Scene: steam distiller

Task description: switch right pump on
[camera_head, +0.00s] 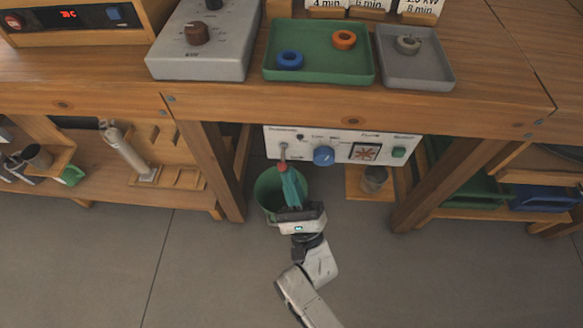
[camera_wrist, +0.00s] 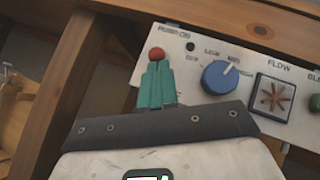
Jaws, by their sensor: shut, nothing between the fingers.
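A white pump control panel (camera_head: 340,146) is mounted under the front of the middle table. At its left end is a switch lever with a red ball tip (camera_head: 282,167), which hangs down and toward me. The red ball also shows in the wrist view (camera_wrist: 156,54). My gripper (camera_head: 288,177) is shut, with its teal fingers right at the red ball. The wrist view shows the fingertips (camera_wrist: 157,68) just below the ball, seeming to touch or nearly touch it; the lever shaft is mostly hidden there. The switch labels are too blurred to read surely.
The panel also has a blue knob (camera_head: 324,156), a flow window (camera_head: 365,152) and a green button (camera_head: 398,152). A green bucket (camera_head: 268,191) stands below the lever. Wooden table legs (camera_head: 212,170) flank the space. The grey floor in front is clear.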

